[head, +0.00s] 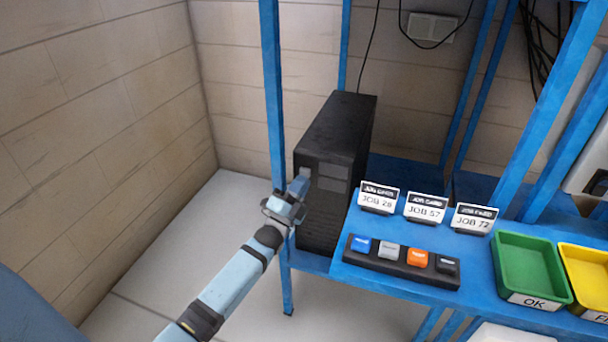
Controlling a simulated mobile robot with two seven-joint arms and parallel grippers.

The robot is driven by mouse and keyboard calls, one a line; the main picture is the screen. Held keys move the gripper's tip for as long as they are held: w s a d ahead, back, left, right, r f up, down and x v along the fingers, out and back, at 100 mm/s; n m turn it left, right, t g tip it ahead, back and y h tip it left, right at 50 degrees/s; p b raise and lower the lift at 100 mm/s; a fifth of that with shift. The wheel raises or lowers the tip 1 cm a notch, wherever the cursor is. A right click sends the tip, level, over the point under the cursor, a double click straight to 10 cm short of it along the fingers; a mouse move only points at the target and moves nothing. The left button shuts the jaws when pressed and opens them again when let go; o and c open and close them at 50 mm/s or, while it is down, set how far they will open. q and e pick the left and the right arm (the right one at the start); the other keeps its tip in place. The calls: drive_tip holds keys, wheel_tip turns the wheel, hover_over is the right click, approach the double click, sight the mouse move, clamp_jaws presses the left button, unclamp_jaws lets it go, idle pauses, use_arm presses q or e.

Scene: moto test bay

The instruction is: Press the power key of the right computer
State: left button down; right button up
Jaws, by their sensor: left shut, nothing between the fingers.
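A black tower computer (348,135) stands upright on the low blue shelf of the rack, its front face turned toward me. My left gripper (302,178) is shut and empty. Its fingertips are at the upper left part of the computer's front; I cannot tell whether they touch it. The power key is not discernible, and the gripper and arm cover part of the front's left side. No second computer shows clearly. My right gripper is not in view.
A blue bench (385,281) holds a black strip (400,263) with several coloured keys, job cards (426,208), a green tray (530,270) and a yellow tray (586,275). Blue posts (272,95) rise close beside my gripper. Open floor (170,250) lies left.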

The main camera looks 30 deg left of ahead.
use_arm(q)
drive_tip(key=shift+w, duration=0.15)
drive_tip(key=shift+w, duration=0.25)
drive_tip(key=shift+w+a, duration=0.2)
drive_tip(key=shift+w, duration=0.25)
idle(0.6)
drive_tip(key=shift+d, duration=0.1)
drive_tip(key=shift+s+d+h+p, duration=0.3)
drive_tip(key=shift+s+d, duration=0.05)
drive_tip(key=shift+s, duration=0.5)
